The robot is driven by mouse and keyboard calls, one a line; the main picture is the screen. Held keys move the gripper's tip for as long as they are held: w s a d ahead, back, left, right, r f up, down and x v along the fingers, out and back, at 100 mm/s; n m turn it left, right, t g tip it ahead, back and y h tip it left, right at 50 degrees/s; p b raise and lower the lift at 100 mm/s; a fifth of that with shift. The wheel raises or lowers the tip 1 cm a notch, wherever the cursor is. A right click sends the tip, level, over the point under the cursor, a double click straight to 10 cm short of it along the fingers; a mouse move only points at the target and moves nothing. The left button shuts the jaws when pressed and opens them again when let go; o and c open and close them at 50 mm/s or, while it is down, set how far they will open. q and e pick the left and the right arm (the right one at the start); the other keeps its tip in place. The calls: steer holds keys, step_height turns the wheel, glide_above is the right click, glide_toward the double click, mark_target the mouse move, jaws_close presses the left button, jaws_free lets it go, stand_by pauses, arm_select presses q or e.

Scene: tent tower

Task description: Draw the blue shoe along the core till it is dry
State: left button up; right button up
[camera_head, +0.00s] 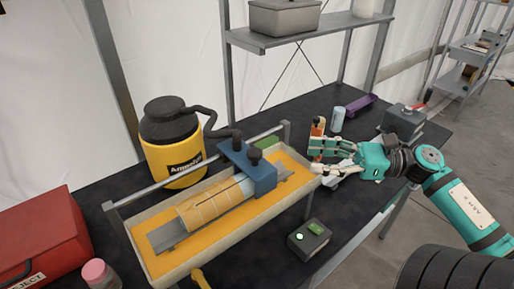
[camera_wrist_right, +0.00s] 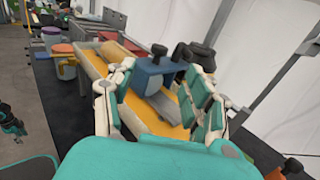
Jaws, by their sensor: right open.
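The blue shoe (camera_head: 250,168) sits on the right end of the core (camera_head: 215,203), which lies along a channel in an orange-lined tray (camera_head: 140,247). A black hose runs from the shoe to a yellow and black vacuum canister (camera_head: 172,160). My right gripper (camera_head: 318,158) is open, to the right of the shoe and apart from it. In the right wrist view the blue shoe (camera_wrist_right: 158,72) shows ahead between the spread fingers, with a dark knob on top. My left gripper is not in view.
A metal bar runs above the tray's back edge. A small box with a lit green button (camera_head: 309,238) stands in front. A red box (camera_head: 40,240) and a pink-capped bottle (camera_head: 97,272) are at left.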

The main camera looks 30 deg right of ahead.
mark_target(253, 151)
steer(key=p+x, duration=0.3)
steer(key=x, duration=0.9)
steer(key=shift+w+a+r, duration=0.1)
steer(key=shift+w+a, duration=0.1)
steer(key=shift+w, duration=0.05)
steer(key=shift+w+a+p, duration=0.35)
steer(key=shift+w+a, duration=0.1)
steer(key=shift+a, duration=0.05)
jaws_close()
steer(key=shift+w, duration=0.1)
